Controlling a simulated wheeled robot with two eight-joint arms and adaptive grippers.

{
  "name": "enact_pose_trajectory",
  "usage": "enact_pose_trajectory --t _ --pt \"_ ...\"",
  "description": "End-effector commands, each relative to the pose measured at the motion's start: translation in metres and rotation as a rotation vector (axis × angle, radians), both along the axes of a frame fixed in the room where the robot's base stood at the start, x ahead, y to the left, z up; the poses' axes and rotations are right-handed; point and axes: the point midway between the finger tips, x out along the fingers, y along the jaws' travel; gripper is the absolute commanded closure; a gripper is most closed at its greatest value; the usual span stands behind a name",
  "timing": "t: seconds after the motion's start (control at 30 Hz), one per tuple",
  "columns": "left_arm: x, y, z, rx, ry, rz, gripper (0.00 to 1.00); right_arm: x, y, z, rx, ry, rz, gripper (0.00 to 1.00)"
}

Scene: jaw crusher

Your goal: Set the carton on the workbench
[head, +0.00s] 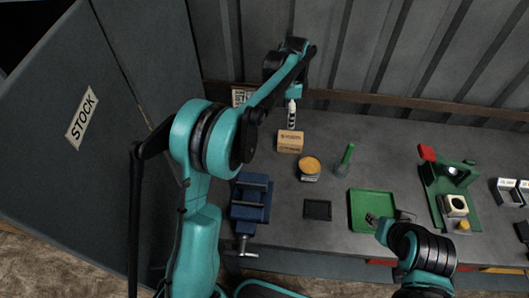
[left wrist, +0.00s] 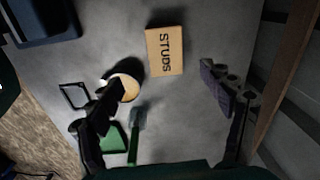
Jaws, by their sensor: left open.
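The carton is a small tan box (head: 290,141) resting on the grey workbench (head: 275,200), near its back left part. In the left wrist view the carton (left wrist: 165,51) shows its top with the word STUDS. My left gripper (left wrist: 163,88) is open and empty, its black fingers spread wide, with the carton ahead of and between them, not touched.
A blue vise (head: 251,197) is at the front left. A green fixture (head: 449,190) stands at right.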

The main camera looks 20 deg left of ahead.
Motion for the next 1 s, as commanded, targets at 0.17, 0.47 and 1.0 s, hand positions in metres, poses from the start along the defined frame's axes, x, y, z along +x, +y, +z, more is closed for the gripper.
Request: enact_pose_trajectory --t 0.17,0.47,1.0 --pt "-0.061 0.01 0.049 -0.029 -0.111 0.247 0.2 0.0 0.0 0.0 0.0 0.0 0.0 0.6" --pt "-0.184 0.024 0.078 -0.152 -0.306 0.699 0.2 0.0 0.0 0.0 0.0 0.0 0.0 0.6" --pt "-0.313 0.035 0.021 -0.411 -0.49 1.203 0.2 0.0 0.0 0.0 0.0 0.0 0.0 0.6"
